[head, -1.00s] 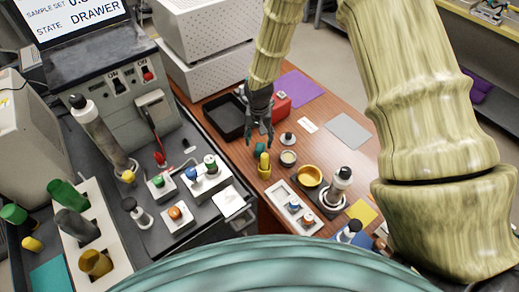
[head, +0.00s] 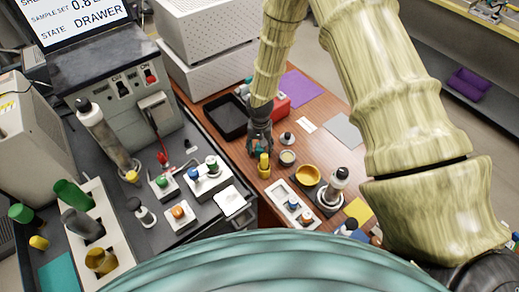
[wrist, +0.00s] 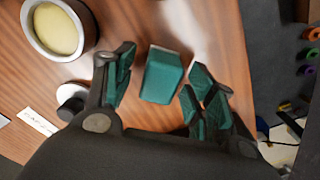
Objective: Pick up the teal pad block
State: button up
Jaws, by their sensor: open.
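The teal pad block (wrist: 162,75) lies on the brown wooden table in the wrist view, a small box with a lighter top face. My gripper (wrist: 157,92) is open, with its teal-padded fingers on the left and right of the block and a gap visible on each side. In the head view my gripper (head: 259,146) points down at the table, just behind a yellow object. There the block is largely hidden by my fingers.
A yellow upright piece (head: 264,166) stands close in front of my gripper. A cup with pale yellow contents (wrist: 58,29) and a small dark-and-white knob (wrist: 72,98) are to the left in the wrist view. A black tray (head: 226,117) lies behind left.

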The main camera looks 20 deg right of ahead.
jog(key=c, duration=1.2)
jog(key=shift+r+b, duration=1.6)
jog(key=shift+r, duration=3.45)
